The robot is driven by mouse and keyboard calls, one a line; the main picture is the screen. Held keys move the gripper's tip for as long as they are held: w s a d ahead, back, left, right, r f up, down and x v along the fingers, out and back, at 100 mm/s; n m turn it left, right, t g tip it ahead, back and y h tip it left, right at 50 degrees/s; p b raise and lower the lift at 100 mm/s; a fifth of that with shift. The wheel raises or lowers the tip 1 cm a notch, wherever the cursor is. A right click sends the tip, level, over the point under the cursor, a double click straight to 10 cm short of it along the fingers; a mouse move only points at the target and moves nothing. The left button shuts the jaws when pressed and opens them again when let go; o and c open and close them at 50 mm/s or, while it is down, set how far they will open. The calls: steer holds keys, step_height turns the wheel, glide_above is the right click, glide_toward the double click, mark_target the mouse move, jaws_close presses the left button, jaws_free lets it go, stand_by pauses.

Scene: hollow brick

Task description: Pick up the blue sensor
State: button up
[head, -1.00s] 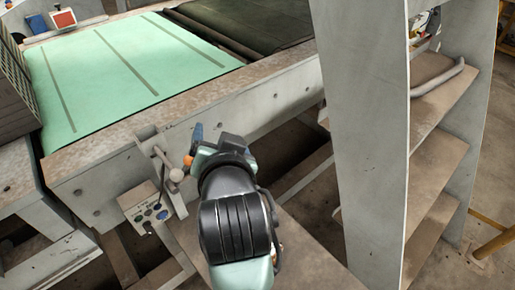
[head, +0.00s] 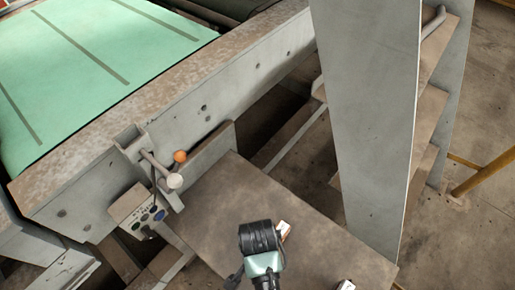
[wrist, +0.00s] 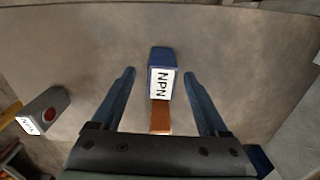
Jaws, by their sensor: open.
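The blue sensor (wrist: 160,62) lies on a brown-grey board in the wrist view. It has a white label reading NPN and an orange-brown end toward my gripper. My gripper (wrist: 159,73) is open, with one finger on each side of the sensor and a visible gap to each. I cannot tell how far the fingertips are above the board. In the head view my arm's end (head: 262,240) is over the board and hides the fingers. A small white-and-brown piece (head: 284,230) shows just beside it; I cannot tell which item it is.
A grey block with a red spot and an NPN label (wrist: 44,110) lies at left in the wrist view. Another small pale item (head: 346,285) lies near the board's front edge.

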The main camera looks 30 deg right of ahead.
steer(key=shift+w+f, duration=0.1)
steer(key=shift+f, duration=2.6)
jaws_close()
